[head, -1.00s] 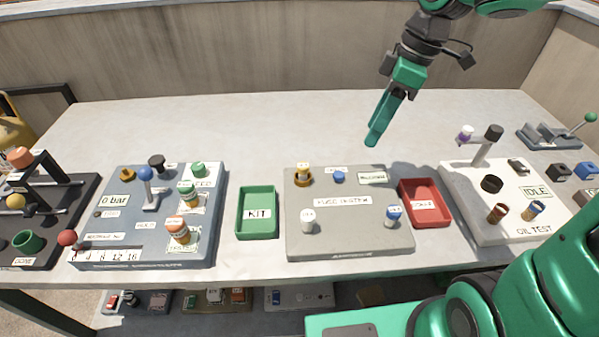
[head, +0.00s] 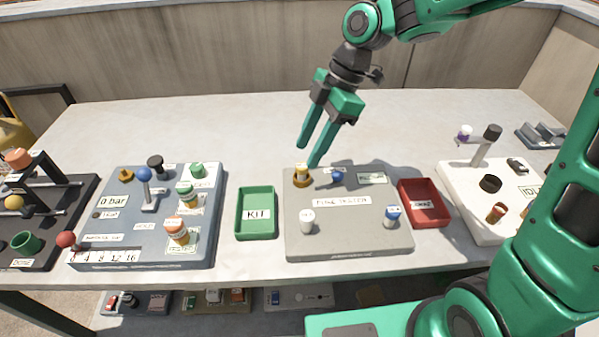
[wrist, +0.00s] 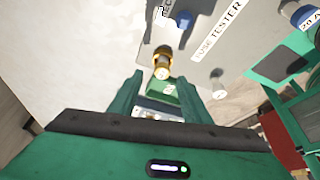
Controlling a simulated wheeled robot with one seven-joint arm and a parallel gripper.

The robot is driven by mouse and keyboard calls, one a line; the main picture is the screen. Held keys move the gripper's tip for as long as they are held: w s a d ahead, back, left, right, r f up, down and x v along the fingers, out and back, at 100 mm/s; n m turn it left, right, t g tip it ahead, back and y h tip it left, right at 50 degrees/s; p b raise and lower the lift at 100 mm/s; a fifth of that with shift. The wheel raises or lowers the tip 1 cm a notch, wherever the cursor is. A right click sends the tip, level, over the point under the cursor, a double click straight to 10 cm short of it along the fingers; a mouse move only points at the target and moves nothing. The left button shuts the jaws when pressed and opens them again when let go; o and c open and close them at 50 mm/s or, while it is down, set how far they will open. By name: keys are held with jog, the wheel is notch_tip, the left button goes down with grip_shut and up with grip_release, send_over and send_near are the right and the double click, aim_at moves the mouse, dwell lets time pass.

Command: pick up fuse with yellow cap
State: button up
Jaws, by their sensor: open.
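The fuse with the yellow cap (head: 302,169) stands in an amber holder at the back left of the grey fuse tester board (head: 345,243). In the wrist view the yellow-capped fuse (wrist: 162,64) shows beyond and between my finger ends. My gripper (head: 308,154) is open and empty, pointing down just above and behind that fuse. In the head view one fingertip appears close to the cap; I cannot tell whether they touch.
The board also carries a blue knob (head: 337,175), a white-capped fuse (head: 307,218) and a blue-capped fuse (head: 392,214). A green KIT tray (head: 256,233) is to its left and a red tray (head: 424,217) to its right. The table behind is clear.

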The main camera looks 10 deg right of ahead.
aim_at(301, 165)
jog(key=shift+x, duration=1.85)
jog(key=shift+s, duration=0.15)
grip_shut()
